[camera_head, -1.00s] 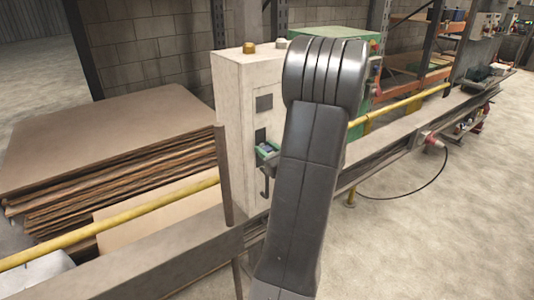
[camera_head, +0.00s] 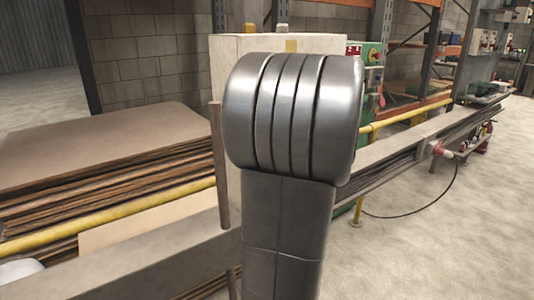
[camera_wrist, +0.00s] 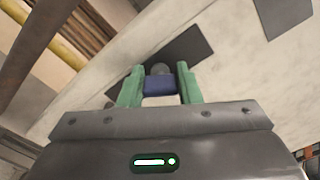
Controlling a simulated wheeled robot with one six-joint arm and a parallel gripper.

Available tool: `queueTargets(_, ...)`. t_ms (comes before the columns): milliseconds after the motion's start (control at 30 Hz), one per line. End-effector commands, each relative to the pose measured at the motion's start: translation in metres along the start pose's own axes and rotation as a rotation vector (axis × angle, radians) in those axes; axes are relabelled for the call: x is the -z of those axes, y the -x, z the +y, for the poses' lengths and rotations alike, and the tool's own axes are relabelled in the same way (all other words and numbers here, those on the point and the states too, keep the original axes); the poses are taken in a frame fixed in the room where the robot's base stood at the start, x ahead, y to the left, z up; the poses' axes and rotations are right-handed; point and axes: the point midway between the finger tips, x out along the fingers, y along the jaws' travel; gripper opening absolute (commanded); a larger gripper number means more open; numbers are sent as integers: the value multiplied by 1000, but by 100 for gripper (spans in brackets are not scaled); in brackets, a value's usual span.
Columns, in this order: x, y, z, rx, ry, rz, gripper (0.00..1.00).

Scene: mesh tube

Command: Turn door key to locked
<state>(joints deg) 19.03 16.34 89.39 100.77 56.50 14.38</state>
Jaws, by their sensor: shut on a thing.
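My gripper (camera_wrist: 160,68) shows in the wrist view with two green fingers. It is shut on a small dark blue block, which looks like the head of the door key (camera_wrist: 159,87). A grey round piece (camera_wrist: 160,69), probably the lock cylinder, shows just beyond the key, in front of a dark plate (camera_wrist: 182,48) on the pale cabinet face. I cannot tell the key's turn angle or how deep it sits. In the head view my arm hides the gripper, the key and most of the front of the pale cabinet (camera_head: 225,48).
A stack of brown boards (camera_head: 100,150) lies at the left, with a yellow rail (camera_head: 110,215) in front. A brown post (camera_head: 219,165) stands beside the cabinet. A green cabinet (camera_head: 373,55) stands behind at the right. Open floor (camera_head: 460,240) lies at the lower right.

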Motion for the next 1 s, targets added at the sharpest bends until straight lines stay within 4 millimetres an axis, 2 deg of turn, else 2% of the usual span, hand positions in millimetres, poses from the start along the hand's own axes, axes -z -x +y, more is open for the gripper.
queueTargets(33,4,0,7,2,48,-3,8)
queueTargets(500,3,0,6,1,435,-1,8)
queueTargets(1000,1,0,3,-1,594,-1,8)
